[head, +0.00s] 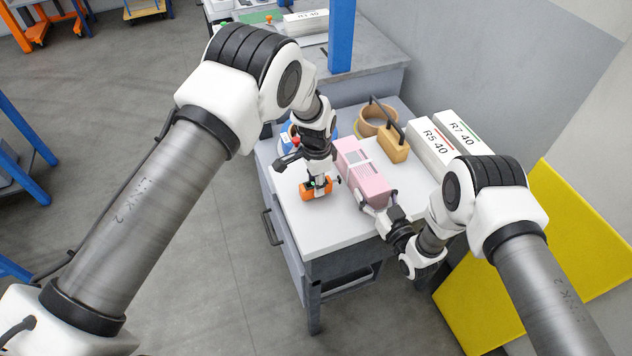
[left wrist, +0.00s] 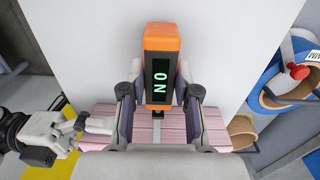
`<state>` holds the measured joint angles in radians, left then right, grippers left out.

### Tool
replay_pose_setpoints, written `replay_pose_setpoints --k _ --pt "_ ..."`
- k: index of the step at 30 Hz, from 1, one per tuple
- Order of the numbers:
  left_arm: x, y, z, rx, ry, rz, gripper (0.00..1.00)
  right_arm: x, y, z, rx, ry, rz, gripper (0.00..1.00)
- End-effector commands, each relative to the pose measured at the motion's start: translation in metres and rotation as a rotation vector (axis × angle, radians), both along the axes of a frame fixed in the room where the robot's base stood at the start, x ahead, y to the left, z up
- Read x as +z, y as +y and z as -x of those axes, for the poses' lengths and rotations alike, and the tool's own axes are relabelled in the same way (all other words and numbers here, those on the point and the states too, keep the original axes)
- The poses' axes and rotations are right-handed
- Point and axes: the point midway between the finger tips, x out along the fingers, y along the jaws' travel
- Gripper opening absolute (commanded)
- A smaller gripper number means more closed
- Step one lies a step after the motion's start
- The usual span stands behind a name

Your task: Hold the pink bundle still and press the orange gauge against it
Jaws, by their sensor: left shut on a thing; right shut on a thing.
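The pink bundle (head: 365,182) lies on the light tabletop, its long side running from back left to front right. My right gripper (head: 380,207) is shut on its near end. My left gripper (head: 319,184) is shut on the orange gauge (head: 308,192), just left of the bundle. In the left wrist view the gauge (left wrist: 161,40) sits between the fingers, its dark display showing green letters. The pink bundle (left wrist: 90,120) shows beyond the fingers there, partly hidden by them. I cannot tell whether the gauge touches the bundle.
A wooden block with a dark handle (head: 393,148) and a tape roll (head: 376,120) stand behind the bundle. White stacks marked R5 40 (head: 432,140) and R7 40 (head: 462,135) are at the right. The tabletop's front left (head: 320,225) is clear.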

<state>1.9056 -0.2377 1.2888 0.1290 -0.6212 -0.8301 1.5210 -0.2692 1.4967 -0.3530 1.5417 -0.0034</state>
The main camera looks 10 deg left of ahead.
Motion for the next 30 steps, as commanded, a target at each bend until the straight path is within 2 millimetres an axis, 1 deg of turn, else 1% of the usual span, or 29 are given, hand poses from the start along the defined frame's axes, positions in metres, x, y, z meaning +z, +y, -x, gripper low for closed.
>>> replay_pose_setpoints --k 30 --pt "0.000 -0.017 -0.012 -0.001 -0.001 0.000 0.00 0.000 0.000 0.000 0.000 0.000 0.000 0.01"
